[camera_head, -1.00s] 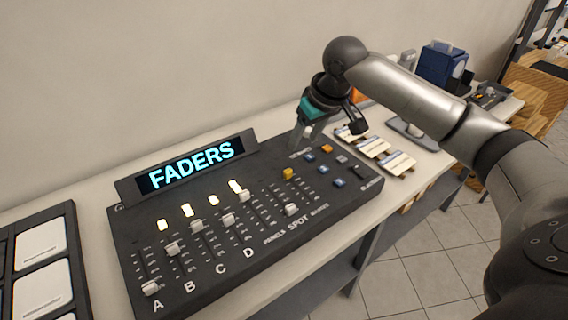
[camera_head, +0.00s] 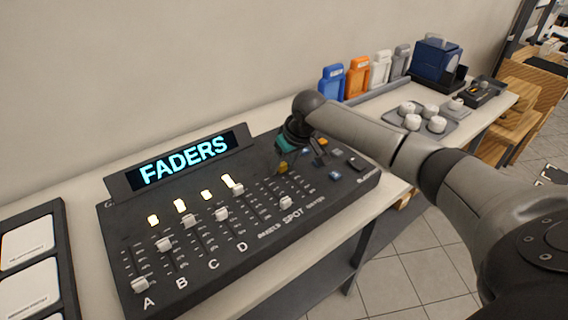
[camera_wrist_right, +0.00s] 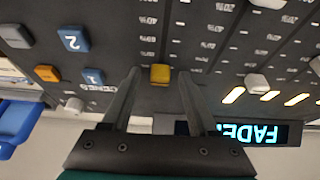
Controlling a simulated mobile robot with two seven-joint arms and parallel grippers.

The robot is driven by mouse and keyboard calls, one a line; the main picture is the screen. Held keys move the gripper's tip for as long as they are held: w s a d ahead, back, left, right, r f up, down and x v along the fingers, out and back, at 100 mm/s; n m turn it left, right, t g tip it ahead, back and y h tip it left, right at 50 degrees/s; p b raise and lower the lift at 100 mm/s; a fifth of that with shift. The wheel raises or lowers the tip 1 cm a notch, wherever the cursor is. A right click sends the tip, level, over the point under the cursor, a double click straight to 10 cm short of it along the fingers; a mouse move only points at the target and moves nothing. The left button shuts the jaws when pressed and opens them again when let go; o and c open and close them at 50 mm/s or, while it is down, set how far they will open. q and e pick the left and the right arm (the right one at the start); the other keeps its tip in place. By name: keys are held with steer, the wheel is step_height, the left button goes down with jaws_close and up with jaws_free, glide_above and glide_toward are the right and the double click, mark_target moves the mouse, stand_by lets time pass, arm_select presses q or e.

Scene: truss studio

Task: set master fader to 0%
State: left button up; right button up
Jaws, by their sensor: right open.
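The dark fader console (camera_head: 200,262) lies on the counter with its lit "FADERS" display (camera_head: 185,160). A yellow fader cap (camera_head: 283,168), which looks like the master, sits near the display-side end of its slot. My right gripper (camera_head: 284,160) is low over the console at this cap. In the wrist view, the yellow cap (camera_wrist_right: 160,74) shows between the two spread fingertips of the open gripper (camera_wrist_right: 160,80); I cannot tell whether they touch it. The white spot fader cap (camera_head: 286,202) sits nearer the front edge. My left gripper is not in view.
White caps, such as the D cap (camera_head: 237,190), stand left of the yellow one. A blue button marked 2 (camera_wrist_right: 73,39) and an orange button (camera_wrist_right: 47,73) lie close to one finger. A tray with cups (camera_head: 425,124) stands farther right.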

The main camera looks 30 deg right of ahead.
steer(key=shift+c, duration=0.3)
jaws_close()
stand_by(1.1)
